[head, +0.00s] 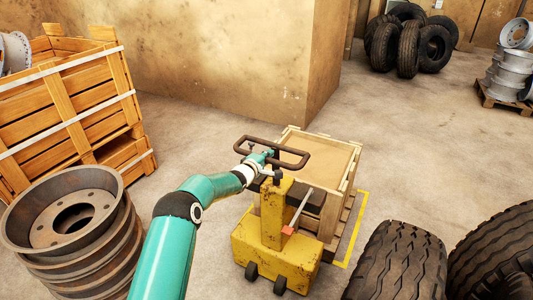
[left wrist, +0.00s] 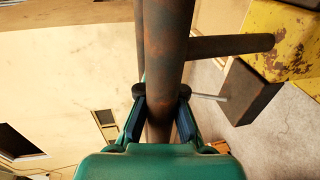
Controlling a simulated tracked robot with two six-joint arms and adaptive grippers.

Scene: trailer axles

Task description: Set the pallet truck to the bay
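The pallet truck (head: 275,250) is yellow and worn, with a rusty brown loop handle (head: 290,165) on top. A wooden crate (head: 340,190) sits at its far side. Yellow floor lines (head: 358,225) run along the crate's right side; the rest of the bay marking is hidden behind truck and crate. My left gripper (head: 262,163) is at the handle's left part. In the left wrist view its fingers (left wrist: 161,115) lie on both sides of the rusty handle bar (left wrist: 165,50) and appear closed on it. My right gripper is out of view.
Rusty wheel rims (head: 70,225) and slatted wooden crates (head: 65,110) stand at left. Large tyres (head: 400,262) stand close at right. More tyres (head: 410,42) and a pallet of rims (head: 510,75) are at the back. A wall corner (head: 308,90) stands behind the truck; floor is open at back right.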

